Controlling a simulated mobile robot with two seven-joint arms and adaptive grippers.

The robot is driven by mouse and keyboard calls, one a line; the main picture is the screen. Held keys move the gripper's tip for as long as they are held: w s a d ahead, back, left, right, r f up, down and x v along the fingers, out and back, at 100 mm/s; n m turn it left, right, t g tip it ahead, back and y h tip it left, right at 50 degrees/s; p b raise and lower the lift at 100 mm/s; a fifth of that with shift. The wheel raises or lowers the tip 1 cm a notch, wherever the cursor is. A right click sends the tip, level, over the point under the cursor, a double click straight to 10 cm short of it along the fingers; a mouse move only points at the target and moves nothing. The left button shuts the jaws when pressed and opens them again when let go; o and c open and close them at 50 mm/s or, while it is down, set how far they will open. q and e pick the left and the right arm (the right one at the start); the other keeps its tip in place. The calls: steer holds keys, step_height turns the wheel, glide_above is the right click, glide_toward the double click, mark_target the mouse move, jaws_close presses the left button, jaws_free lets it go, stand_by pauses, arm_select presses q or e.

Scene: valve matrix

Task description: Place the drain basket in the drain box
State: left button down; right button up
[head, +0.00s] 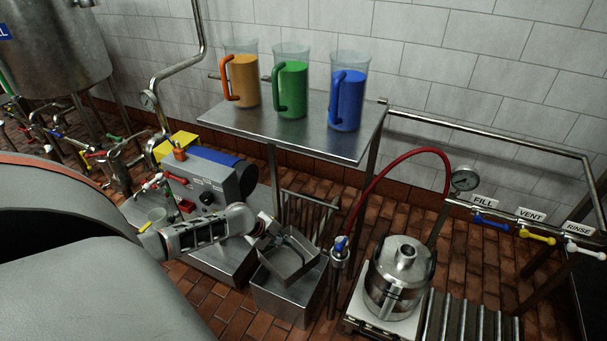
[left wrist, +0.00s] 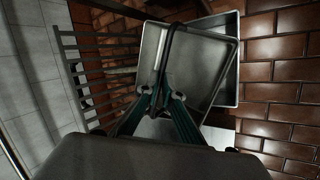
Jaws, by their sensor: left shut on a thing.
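The drain basket (head: 290,256) is a grey metal square tray with raised walls. It is at the top of the drain box (head: 285,305), a grey metal box on the floor, and looks turned and tilted relative to it. I cannot tell whether it touches the box. My left gripper (head: 266,238) is shut on the basket's near-left side. In the left wrist view, the fingers (left wrist: 166,98) close on a dark bar at the basket (left wrist: 204,62). The box opening is largely hidden under the basket. My right gripper is not in view.
A valve pipe (head: 339,250) with a red hose stands just right of the box. A steel pot (head: 400,270) is farther right. A steel table (head: 300,130) with three coloured jugs is behind. A grey control box (head: 208,180) is at the left.

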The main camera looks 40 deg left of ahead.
mark_target(282, 265)
arm_select(q)
step_height(282, 265, down, 3)
steer(key=shift+w+f+b, duration=0.1)
steer(key=shift+b, duration=0.7)
steer(key=f+b, duration=0.2)
steer(key=f, duration=0.2)
steer(key=f+b, duration=0.2)
steer(key=f, duration=0.2)
steer(key=f+b, duration=0.2)
steer(key=f, duration=0.2)
steer(key=shift+s, duration=0.3)
steer(key=shift+w+f+b, duration=0.2)
steer(key=shift+f+b, duration=0.1)
steer(key=shift+b, duration=0.15)
steer(key=shift+w+a+f, duration=0.1)
steer(key=shift+w+f, duration=0.1)
steer(key=shift+f, duration=0.05)
step_height(282, 265, down, 4)
steer(key=b, duration=0.3)
steer(key=c, duration=2.2)
jaws_free()
steer(key=shift+w, duration=0.1)
steer(key=shift+r, duration=0.1)
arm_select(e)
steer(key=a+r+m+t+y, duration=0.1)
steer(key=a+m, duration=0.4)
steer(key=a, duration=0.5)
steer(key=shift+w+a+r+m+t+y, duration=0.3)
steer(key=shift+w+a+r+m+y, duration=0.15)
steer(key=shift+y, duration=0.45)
